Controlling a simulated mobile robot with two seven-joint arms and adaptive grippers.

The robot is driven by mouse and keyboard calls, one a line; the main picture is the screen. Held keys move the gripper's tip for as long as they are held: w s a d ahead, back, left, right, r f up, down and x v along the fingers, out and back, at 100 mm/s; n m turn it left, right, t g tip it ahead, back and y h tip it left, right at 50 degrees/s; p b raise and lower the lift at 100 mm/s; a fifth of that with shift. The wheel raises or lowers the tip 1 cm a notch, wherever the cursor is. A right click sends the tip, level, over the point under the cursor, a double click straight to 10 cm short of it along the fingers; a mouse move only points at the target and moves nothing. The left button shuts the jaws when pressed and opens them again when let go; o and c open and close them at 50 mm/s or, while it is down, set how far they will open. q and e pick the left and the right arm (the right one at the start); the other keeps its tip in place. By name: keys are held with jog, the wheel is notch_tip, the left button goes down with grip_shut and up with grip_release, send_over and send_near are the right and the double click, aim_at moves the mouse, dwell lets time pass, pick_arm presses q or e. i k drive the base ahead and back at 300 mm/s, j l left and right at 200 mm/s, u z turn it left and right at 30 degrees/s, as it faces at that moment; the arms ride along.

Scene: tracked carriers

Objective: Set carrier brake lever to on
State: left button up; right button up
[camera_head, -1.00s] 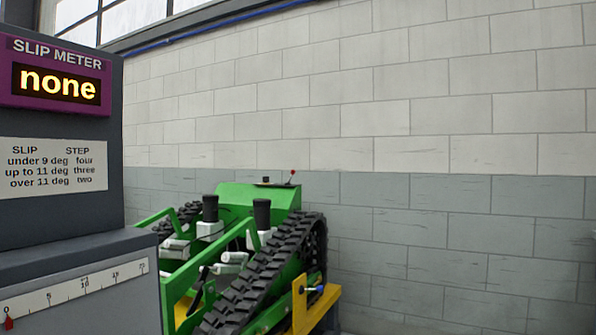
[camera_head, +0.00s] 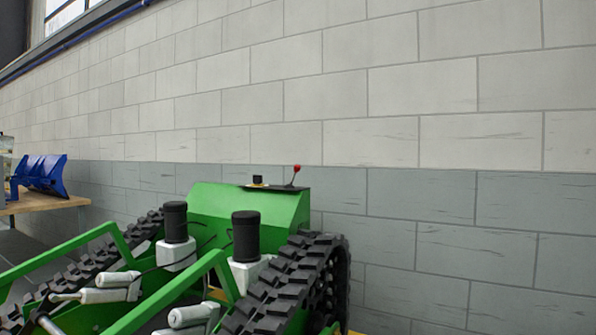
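The green tracked carrier (camera_head: 240,207) stands in the lower middle of the head view, close to the wall. It has black rubber tracks (camera_head: 290,290) on both sides and two black upright cylinders. A small lever with a red knob (camera_head: 296,170) rises from the black panel (camera_head: 275,187) on top of the green housing, tilted slightly to the right. A small black knob (camera_head: 257,180) with a yellow base is left of it. I cannot tell from its look whether the lever is the brake or what setting it is in. Neither gripper is in view.
A block wall (camera_head: 420,140), pale above and grey below, closes off the back. At the left edge a wooden table (camera_head: 45,204) bears a blue bladed part (camera_head: 40,174). Green frame bars (camera_head: 70,257) reach forward from the carrier. No free floor shows clearly.

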aim_at(297, 168)
jog(key=i+l, duration=0.1)
jog(key=l, duration=0.3)
jog(key=i+l, duration=0.1)
jog(key=l, duration=0.35)
jog(key=i+l+u, duration=0.1)
jog(key=l, duration=0.35)
jog(key=i+l, duration=0.4)
jog(key=i+l+u, duration=0.15)
jog(key=i+l, duration=0.25)
jog(key=l, duration=0.15)
